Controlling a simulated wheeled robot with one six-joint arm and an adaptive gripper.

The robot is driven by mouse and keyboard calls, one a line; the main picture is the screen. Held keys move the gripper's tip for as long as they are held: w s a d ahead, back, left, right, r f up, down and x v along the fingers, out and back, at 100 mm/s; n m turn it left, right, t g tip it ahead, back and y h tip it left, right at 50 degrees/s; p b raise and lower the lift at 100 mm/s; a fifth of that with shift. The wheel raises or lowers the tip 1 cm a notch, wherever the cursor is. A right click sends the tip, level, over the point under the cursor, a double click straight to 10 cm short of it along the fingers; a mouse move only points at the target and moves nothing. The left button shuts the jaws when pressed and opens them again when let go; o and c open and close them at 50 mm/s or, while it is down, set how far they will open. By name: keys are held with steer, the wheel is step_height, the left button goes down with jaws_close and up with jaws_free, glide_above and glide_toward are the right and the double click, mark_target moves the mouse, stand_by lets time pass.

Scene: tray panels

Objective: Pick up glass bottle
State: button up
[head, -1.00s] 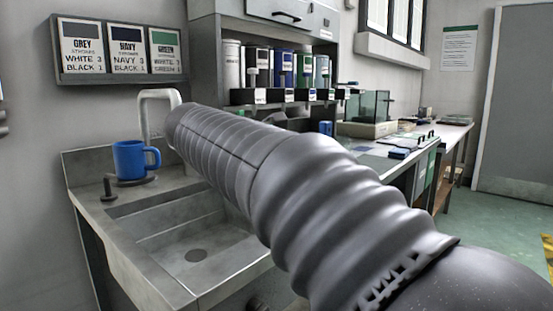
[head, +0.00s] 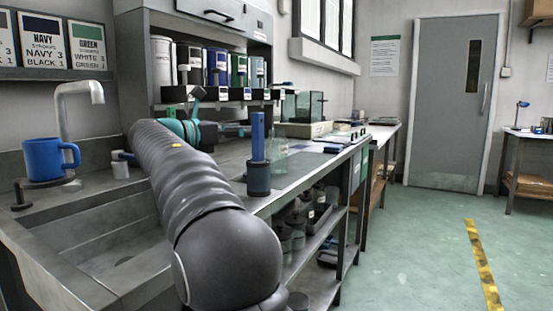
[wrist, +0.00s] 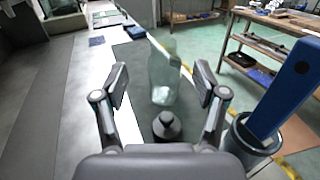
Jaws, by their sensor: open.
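The glass bottle is clear and pale green. In the wrist view the bottle (wrist: 163,78) stands upright on the bench top, ahead of my gripper (wrist: 162,90) and between its two fingers in the picture. The fingers are spread apart, with nothing gripped. I cannot tell how far the bottle is from the fingertips. In the head view the bottle (head: 276,160) shows faintly behind a blue upright bar, partly hidden. My arm covers part of the bench there, and my fingertips are not clear.
A blue bar (head: 258,137) stands in a dark cup (head: 258,180), close to my gripper's right in the wrist view. A small dark knobbed object (wrist: 167,125) lies before the bottle. A blue mug (head: 45,160) stands by the sink. Floor at right is clear.

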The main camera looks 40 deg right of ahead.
mark_target(271, 131)
steer(key=shift+s+d+f+b, duration=0.1)
steer(key=shift+d+f+b, duration=0.15)
steer(key=shift+d, duration=1.6)
steer(key=shift+s+d+f+b, duration=0.15)
steer(key=shift+d+b, duration=0.1)
steer(key=shift+d, duration=1.6)
steer(key=shift+s+d+f+b, duration=0.15)
steer(key=shift+d+b, duration=0.1)
steer(key=shift+d, duration=1.6)
jaws_close()
